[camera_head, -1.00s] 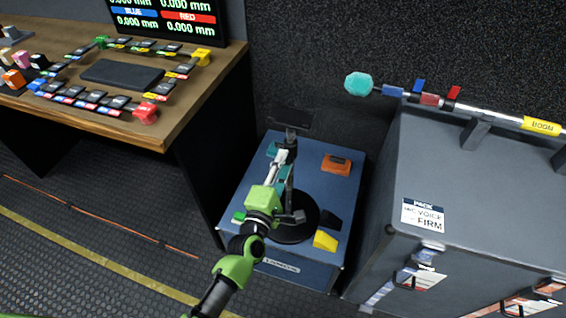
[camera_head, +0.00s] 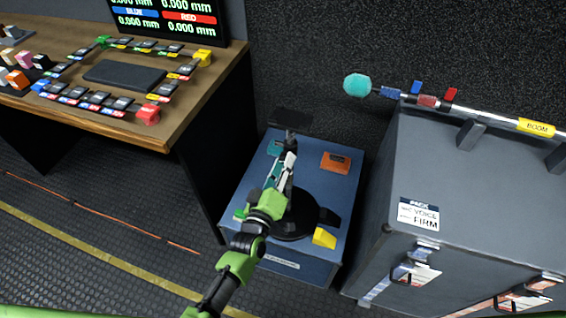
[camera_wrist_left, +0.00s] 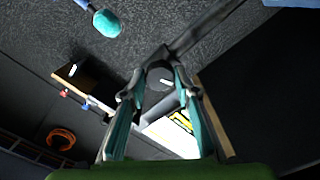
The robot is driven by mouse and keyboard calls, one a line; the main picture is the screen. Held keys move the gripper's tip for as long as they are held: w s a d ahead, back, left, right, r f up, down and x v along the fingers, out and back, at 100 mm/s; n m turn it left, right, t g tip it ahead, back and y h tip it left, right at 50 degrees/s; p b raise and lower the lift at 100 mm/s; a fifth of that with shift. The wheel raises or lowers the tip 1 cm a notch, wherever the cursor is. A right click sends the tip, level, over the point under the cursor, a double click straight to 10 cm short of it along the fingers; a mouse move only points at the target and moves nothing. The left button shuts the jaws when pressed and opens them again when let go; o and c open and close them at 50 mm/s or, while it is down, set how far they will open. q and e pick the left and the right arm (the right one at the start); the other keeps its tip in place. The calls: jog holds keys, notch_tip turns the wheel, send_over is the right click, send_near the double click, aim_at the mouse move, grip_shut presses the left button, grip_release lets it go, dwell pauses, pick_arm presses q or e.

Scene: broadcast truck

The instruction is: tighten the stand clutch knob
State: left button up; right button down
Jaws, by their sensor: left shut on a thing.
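The dark stand rises from a round black base (camera_head: 293,222) on a blue case. A dark flat piece (camera_head: 290,119) shows at its top. My left gripper (camera_head: 290,158) is at the upper part of the stand, partly hiding its post. In the left wrist view the gripper (camera_wrist_left: 160,88) has its teal-padded fingers on either side of a dark round knob (camera_wrist_left: 160,77) and is shut on it. A dark post (camera_wrist_left: 205,30) of the stand runs up to the right from the knob. My right gripper is in neither view.
The blue case (camera_head: 275,264) also carries an orange box (camera_head: 336,162), a yellow block (camera_head: 324,237) and teal pieces. A grey case (camera_head: 470,210) with a boom pole (camera_head: 480,113) stands close on the right. A wooden desk (camera_head: 205,105) stands on the left.

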pick_arm(q)
jog(key=shift+f+m+p, duration=0.1)
jog(key=shift+m+p, duration=0.2)
jog(key=shift+m, duration=1.3)
jog(key=o, duration=1.1)
jog(key=v, duration=1.2)
